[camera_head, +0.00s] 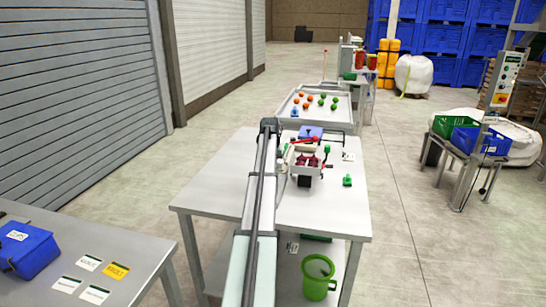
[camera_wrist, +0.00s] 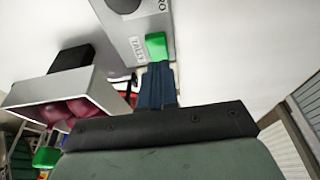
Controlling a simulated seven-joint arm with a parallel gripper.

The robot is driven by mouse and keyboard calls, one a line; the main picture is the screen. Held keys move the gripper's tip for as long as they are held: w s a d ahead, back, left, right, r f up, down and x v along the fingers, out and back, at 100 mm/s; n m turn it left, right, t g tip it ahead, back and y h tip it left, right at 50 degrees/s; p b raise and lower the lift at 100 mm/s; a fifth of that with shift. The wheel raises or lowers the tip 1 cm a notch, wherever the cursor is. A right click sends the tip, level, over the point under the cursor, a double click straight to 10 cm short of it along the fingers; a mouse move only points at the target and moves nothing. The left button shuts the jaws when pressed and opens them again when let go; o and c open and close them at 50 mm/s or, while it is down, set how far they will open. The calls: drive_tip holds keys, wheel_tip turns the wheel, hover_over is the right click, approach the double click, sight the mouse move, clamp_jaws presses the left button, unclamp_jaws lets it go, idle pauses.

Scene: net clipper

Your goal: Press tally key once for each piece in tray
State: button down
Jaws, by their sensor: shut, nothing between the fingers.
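In the wrist view, a green key (camera_wrist: 156,46) sits on a light grey housing (camera_wrist: 135,32) beside a label reading TALLY. My gripper (camera_wrist: 158,66) has its blue fingers shut and empty, with the tips right at the key's lower edge; I cannot tell whether they touch. A pale grey tray (camera_wrist: 30,100) at the left holds dark red rounded pieces (camera_wrist: 75,110), partly hidden by its wall. In the head view, dark red pieces (camera_head: 307,160) show on the bench; my gripper is not clearly visible there behind my arm.
The bench (camera_head: 215,185) carries the device, with a small green object (camera_head: 347,180) to its right. A larger tray (camera_head: 340,118) with orange and green balls stands behind. The bench's front left is clear.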

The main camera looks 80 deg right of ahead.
drive_tip(key=shift+f, duration=1.05)
drive_tip(key=shift+f, duration=0.3)
drive_tip(key=shift+a+f, duration=0.15)
drive_tip(key=shift+f, duration=0.6)
drive_tip(key=shift+r, duration=0.5)
drive_tip(key=d+v, duration=0.1)
drive_tip(key=v, duration=1.2)
drive_tip(key=shift+r, duration=0.5)
drive_tip(key=shift+d, duration=0.1)
